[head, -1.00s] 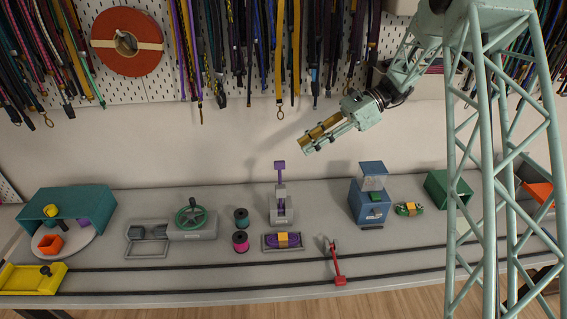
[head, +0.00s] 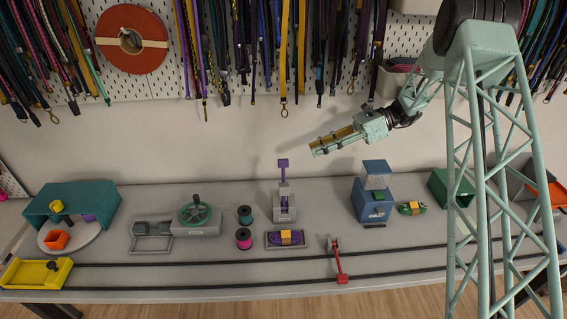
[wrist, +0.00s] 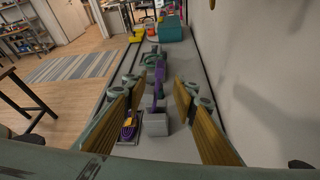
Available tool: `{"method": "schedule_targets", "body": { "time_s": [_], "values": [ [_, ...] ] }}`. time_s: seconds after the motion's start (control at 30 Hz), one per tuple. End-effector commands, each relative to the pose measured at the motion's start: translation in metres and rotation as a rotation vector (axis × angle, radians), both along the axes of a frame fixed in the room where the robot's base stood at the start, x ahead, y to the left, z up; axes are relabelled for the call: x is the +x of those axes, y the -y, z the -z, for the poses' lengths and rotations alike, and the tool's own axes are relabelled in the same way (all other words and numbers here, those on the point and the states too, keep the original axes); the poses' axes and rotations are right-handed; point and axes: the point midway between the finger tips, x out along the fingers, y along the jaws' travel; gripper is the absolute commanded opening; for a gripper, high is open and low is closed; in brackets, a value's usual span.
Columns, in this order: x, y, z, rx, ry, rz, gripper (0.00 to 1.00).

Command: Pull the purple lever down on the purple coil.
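The purple lever (head: 284,172) stands upright on a small grey press (head: 284,208) at the middle of the bench. In the wrist view the lever (wrist: 160,76) shows between my fingers, beyond the fingertips. The purple coil (head: 294,239), with a yellow band, lies in a grey tray (head: 270,243) in front of the press; it also shows in the wrist view (wrist: 128,131) at the left finger. My gripper (head: 315,149) is above and to the right of the lever, clear of it. Its two fingers are wide apart in the wrist view (wrist: 159,88), with nothing held.
A blue machine (head: 371,202) and a green coil (head: 411,208) stand to the right. Two spools (head: 244,226) and a green handwheel (head: 195,213) stand to the left. A red lever (head: 338,264) is in front, by the black rails. The air around the purple lever is clear.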

Motion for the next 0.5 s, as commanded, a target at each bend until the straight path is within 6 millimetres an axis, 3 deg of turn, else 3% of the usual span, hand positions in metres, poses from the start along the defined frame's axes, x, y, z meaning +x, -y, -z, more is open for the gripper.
{"method": "schedule_targets", "body": {
  "time_s": [0.27, 0.5],
  "values": [
    [-0.001, -0.005, 0.002, 0.0, 0.0, -0.001, 0.26],
    [-0.005, -0.022, 0.008, -0.001, -0.002, -0.002, 0.26]
  ]
}}
